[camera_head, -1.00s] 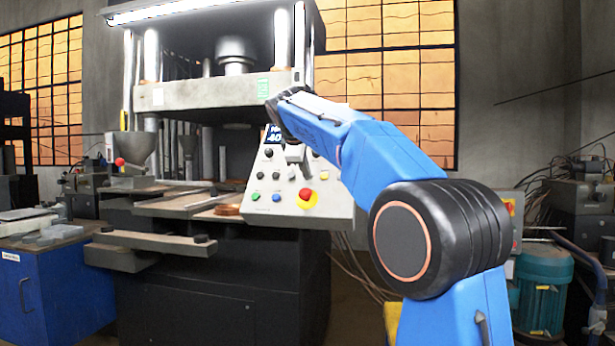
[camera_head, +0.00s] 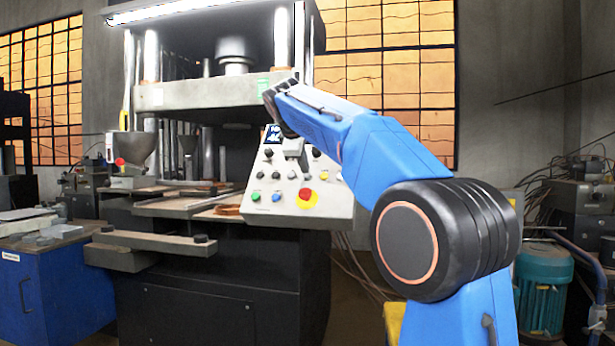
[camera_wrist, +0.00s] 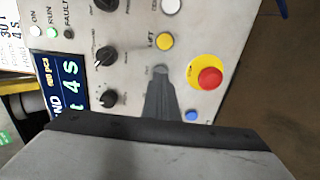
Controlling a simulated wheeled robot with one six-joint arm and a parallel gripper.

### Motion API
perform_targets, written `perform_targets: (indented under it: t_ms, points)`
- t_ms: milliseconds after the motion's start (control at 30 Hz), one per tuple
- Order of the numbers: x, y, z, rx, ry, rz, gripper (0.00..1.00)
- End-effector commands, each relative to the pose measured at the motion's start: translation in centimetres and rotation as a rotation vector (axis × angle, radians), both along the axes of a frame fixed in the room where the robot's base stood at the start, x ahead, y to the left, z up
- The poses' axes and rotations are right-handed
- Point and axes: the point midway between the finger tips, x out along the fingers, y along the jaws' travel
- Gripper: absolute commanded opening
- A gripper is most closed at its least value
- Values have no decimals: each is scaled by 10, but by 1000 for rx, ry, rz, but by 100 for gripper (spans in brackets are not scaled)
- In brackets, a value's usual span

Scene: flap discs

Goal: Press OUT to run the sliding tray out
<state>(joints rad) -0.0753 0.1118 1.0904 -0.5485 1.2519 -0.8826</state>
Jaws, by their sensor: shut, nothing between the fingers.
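The press's sloped control panel (camera_head: 322,208) faces me in the head view, with a green button (camera_head: 256,197), a blue button (camera_head: 277,197) and a red mushroom button (camera_head: 307,194) on yellow along its bottom. A flat plate (camera_head: 165,208), seemingly the sliding tray, lies at the press bed. My gripper (camera_wrist: 161,74) is shut and empty over the panel in the wrist view. Its tip shows between the yellow LIFT button (camera_wrist: 164,41) and the blue button (camera_wrist: 191,115). A small label by the tip is unreadable, and any button under the fingers is hidden. I cannot tell whether the tip touches the panel.
Black knobs (camera_wrist: 105,55) and a lit display (camera_wrist: 72,83) sit beside the fingers. The red mushroom button also shows close by in the wrist view (camera_wrist: 209,78). A blue cabinet (camera_head: 60,290) stands left of the press, and a teal motor (camera_head: 542,290) stands at right.

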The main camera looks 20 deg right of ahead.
Motion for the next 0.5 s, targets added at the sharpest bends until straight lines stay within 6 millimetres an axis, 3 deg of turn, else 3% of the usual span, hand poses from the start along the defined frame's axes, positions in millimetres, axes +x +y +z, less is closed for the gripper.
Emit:
perform_targets:
  t_ms: [500]
  points:
    - [-20,15,22,-1,-1,0,0]
